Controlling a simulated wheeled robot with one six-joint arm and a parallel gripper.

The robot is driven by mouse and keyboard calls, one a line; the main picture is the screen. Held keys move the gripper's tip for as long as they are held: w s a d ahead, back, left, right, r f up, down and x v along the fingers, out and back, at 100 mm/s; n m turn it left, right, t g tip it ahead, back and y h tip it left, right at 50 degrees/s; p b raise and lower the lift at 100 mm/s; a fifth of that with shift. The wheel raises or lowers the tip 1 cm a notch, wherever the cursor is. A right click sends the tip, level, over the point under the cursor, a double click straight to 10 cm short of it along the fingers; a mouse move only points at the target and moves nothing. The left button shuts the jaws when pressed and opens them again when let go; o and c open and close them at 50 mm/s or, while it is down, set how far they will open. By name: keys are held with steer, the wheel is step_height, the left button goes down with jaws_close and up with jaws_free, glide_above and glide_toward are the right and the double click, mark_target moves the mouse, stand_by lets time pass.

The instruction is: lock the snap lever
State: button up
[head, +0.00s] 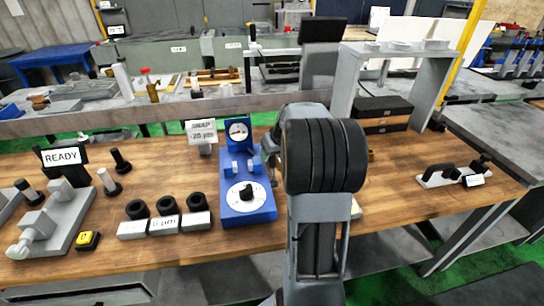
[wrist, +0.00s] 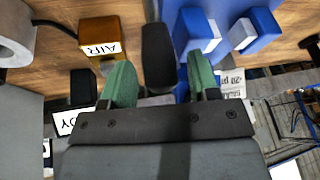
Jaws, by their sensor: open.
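My gripper (wrist: 160,80) is open in the wrist view, with two green fingertips apart. A dark, rounded upright bar (wrist: 158,55), which looks like the snap lever, shows in the gap between the fingers. I see no clear contact with either finger, and cannot tell its depth or whether it is locked. In the head view my arm hides the gripper and most of the lever's surroundings beside the blue gauge unit (head: 262,206).
An orange box labelled AIR (wrist: 100,36) stands left of the fingers in the wrist view. In the head view, black rings in grey holders (head: 165,226) stand left of the gauge unit. A black-handled tool (head: 440,177) lies at right. Wooden bench (head: 420,225) is clear at front right.

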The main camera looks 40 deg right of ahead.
steer(key=shift+w+f, duration=0.2)
steer(key=shift+f, duration=0.35)
jaws_close()
